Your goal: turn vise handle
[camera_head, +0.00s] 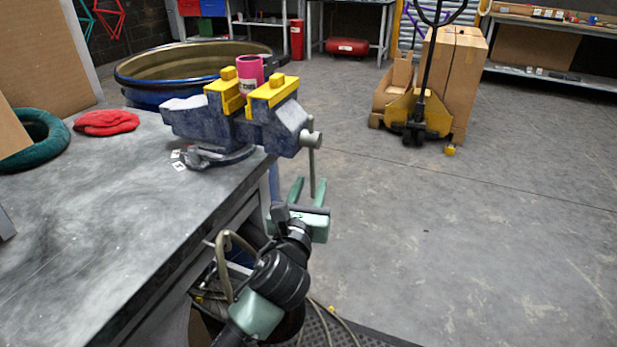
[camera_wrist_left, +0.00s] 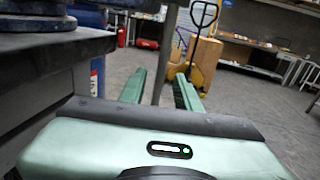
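The blue-grey vise (camera_head: 205,118) stands on the corner of the workbench, with yellow pads on its jaws. A pink cylinder (camera_head: 250,72) sits between the pads. The grey vise handle (camera_head: 311,160) hangs nearly vertical from the screw end on the vise's right side. My left gripper (camera_head: 308,186) is below the vise, off the bench edge, pointing up and away. Its green fingers are spread, with the handle's lower part between them and gaps visible. In the left wrist view the handle (camera_wrist_left: 166,55) stands between the two open fingertips. My right gripper is not in view.
The dark workbench (camera_head: 100,240) fills the left, its edge close to my left arm. A red cloth (camera_head: 106,122) and green ring (camera_head: 40,140) lie on it. A blue drum (camera_head: 150,92) stands behind. The floor to the right is clear up to a yellow pallet jack (camera_head: 425,115).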

